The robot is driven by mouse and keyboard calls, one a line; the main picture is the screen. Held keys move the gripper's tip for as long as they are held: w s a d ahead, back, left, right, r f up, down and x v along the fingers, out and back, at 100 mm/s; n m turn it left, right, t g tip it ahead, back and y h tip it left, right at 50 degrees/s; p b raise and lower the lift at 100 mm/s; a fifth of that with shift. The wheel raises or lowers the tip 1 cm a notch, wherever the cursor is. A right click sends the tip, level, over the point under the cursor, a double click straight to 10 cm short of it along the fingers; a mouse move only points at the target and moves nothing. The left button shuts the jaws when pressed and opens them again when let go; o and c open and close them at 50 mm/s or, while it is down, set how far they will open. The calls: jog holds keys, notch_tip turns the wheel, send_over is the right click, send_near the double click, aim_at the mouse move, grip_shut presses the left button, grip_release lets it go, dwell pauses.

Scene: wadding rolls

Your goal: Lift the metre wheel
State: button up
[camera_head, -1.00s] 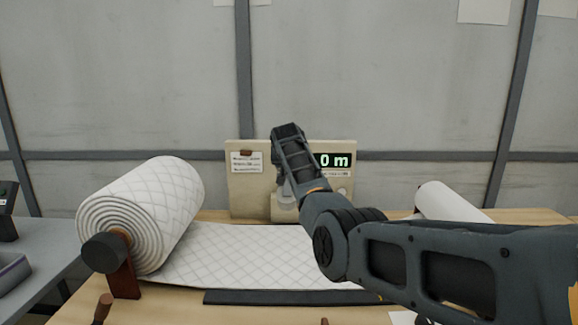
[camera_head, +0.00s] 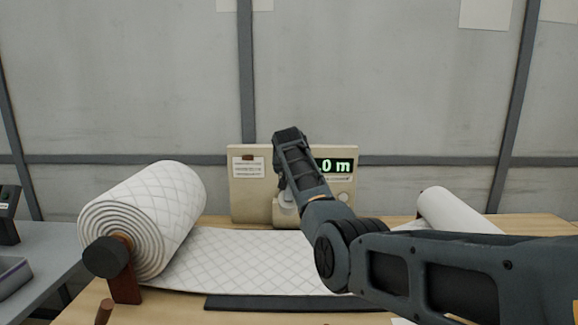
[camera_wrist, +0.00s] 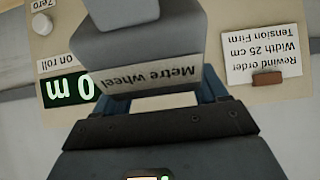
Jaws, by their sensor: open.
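The metre wheel's grey block (camera_wrist: 150,45), labelled "Metre wheel", fills the upper middle of the wrist view, upside down. My gripper (camera_wrist: 163,100) is open, with bluish finger parts to either side of the labelled block. I cannot tell whether they touch it. In the head view my arm hides the gripper and most of the metre wheel. A pale part (camera_head: 285,214) shows beside the arm, low on the beige panel (camera_head: 245,200).
An order card (camera_wrist: 262,52) is on the panel. A quilted wadding roll (camera_head: 150,215) stands left, its sheet (camera_head: 230,260) running right under my arm. A smaller white roll (camera_head: 455,212) lies right. A dark strip (camera_head: 260,303) lies in front.

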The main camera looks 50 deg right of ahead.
jog(key=shift+b+v, duration=0.4)
jog(key=shift+v, duration=3.15)
jog(key=shift+a, duration=0.1)
